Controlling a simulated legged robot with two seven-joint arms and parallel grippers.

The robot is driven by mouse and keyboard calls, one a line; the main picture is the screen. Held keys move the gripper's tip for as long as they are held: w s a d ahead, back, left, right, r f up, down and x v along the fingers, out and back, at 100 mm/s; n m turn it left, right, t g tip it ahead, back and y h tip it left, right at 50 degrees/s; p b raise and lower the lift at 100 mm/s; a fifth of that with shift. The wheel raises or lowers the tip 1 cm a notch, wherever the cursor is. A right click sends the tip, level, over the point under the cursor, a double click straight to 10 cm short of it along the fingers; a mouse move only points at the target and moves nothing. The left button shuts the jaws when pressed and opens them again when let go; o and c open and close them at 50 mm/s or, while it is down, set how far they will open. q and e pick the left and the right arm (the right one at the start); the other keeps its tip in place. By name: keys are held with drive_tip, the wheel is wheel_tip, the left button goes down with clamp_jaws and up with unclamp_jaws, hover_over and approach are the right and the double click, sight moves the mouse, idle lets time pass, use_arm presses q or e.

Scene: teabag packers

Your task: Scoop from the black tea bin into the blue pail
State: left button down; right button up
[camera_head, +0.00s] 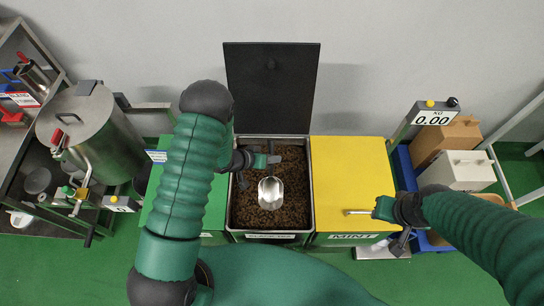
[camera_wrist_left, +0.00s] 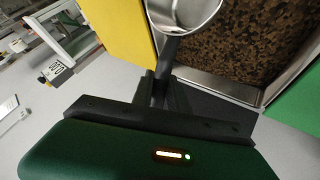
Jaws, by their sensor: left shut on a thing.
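The black tea bin (camera_head: 308,190) stands open in the middle of the head view, with dark tea (camera_head: 290,165) in it. Its dark lid (camera_head: 270,90) is raised against the wall. My left gripper (camera_head: 262,160) is over the bin, shut on the handle of a metal scoop (camera_head: 270,193). The scoop's bowl looks bright and empty, above the tea. In the left wrist view the scoop (camera_wrist_left: 182,18) shows at the top, its handle running into my left gripper (camera_wrist_left: 160,88). My right gripper (camera_head: 380,210) is by the yellow mint lid; its fingers are unclear.
The closed yellow lid (camera_head: 350,175) adjoins the bin on the right. A scale display (camera_head: 434,118) reads 0.00. A steel urn (camera_head: 90,125) stands at left.

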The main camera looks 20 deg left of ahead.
use_arm(q)
wheel_tip(320, 180, down, 19)
drive_tip(key=b, duration=1.5)
drive_tip(key=shift+s, duration=0.1)
